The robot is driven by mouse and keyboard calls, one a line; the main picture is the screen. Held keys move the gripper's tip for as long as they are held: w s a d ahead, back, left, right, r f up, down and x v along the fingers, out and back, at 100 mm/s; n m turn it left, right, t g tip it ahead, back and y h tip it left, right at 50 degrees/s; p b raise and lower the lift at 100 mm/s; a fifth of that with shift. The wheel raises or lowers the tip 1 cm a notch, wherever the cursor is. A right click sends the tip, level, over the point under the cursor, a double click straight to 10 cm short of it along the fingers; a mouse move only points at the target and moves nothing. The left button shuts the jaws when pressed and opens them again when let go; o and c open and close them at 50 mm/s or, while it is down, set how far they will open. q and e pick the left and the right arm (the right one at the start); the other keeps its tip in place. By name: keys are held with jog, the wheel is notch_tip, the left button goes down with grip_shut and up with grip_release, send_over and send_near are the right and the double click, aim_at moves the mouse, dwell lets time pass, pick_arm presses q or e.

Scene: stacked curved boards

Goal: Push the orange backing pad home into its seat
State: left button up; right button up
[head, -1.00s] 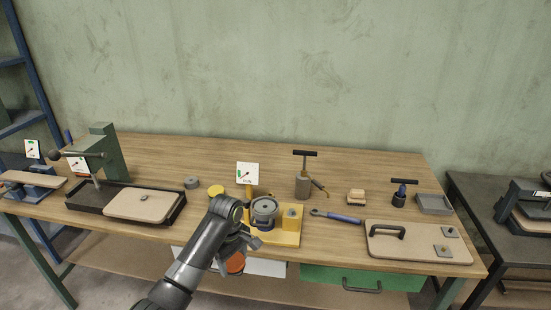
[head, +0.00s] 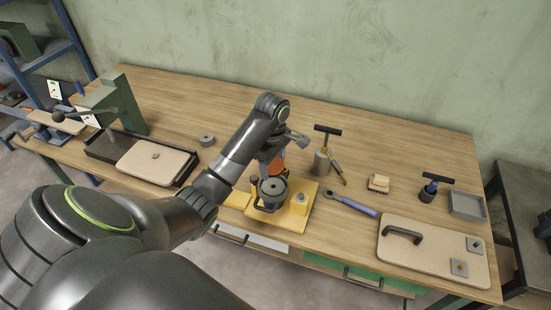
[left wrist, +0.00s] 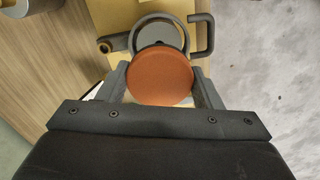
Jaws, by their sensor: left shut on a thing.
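The orange backing pad (left wrist: 160,77) is a round disc held between the two fingers of my left gripper (left wrist: 162,88) in the left wrist view. In the head view, the pad (head: 277,166) shows as a small orange patch beside my left gripper (head: 271,168), just behind the grey round holder. The grey round holder (left wrist: 160,30) sits on a yellow base (head: 292,218) on the bench; its top (head: 272,187) faces up in the head view. In the left wrist view the pad overlaps the holder's near rim. I cannot tell whether they touch. My right gripper is out of view.
A grey-handled pump (head: 322,160) stands behind the holder, and a blue-handled wrench (head: 352,205) lies to its right. A beige board with a handle (head: 430,250) lies at the front right. A green press (head: 120,100) and tray stand at the left.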

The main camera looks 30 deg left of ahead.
aim_at(273, 180)
pick_arm(q)
jog(key=shift+s, duration=0.1)
jog(key=shift+w+f, duration=0.2)
jog(key=shift+f, duration=0.35)
jog(key=shift+f+b, duration=0.35)
jog(key=shift+f, duration=0.5)
jog(key=shift+f+b, duration=0.4)
jog(key=shift+f, duration=1.15)
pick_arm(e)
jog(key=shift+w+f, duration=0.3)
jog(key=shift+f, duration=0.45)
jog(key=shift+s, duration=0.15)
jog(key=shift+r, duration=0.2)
pick_arm(q)
jog(key=shift+p, duration=0.75)
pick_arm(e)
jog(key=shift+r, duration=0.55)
pick_arm(q)
jog(key=shift+f+b, duration=0.3)
jog(key=shift+f, duration=0.6)
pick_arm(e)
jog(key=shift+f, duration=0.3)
